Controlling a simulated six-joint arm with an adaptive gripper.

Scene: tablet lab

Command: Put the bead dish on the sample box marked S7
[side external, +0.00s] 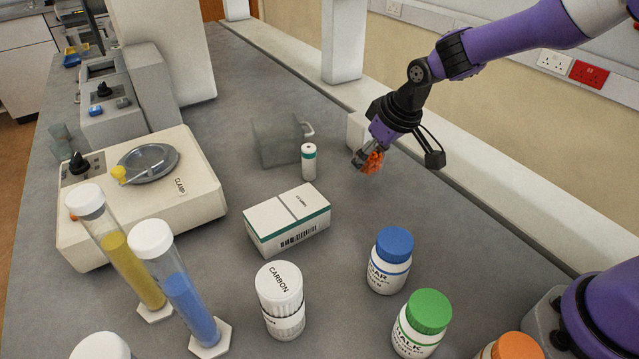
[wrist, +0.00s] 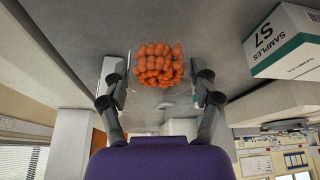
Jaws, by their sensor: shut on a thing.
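The bead dish is a small clear dish heaped with orange beads. It shows in the side external view (side external: 373,162) near the back ledge and in the wrist view (wrist: 158,64) between my fingers. My gripper (side external: 366,160) is shut on the dish, with one finger on each side of it in the wrist view (wrist: 160,88). The white and green sample box (side external: 287,220) lies flat on the bench, left of and nearer than my gripper. Its S7 mark shows in the wrist view (wrist: 282,45) at upper right. The box top looks bare.
A carbon jar (side external: 281,300), a blue-capped jar (side external: 389,262) and a green-capped jar (side external: 421,325) stand in front. A clamp device (side external: 140,195) is left. Bench between gripper and box is clear.

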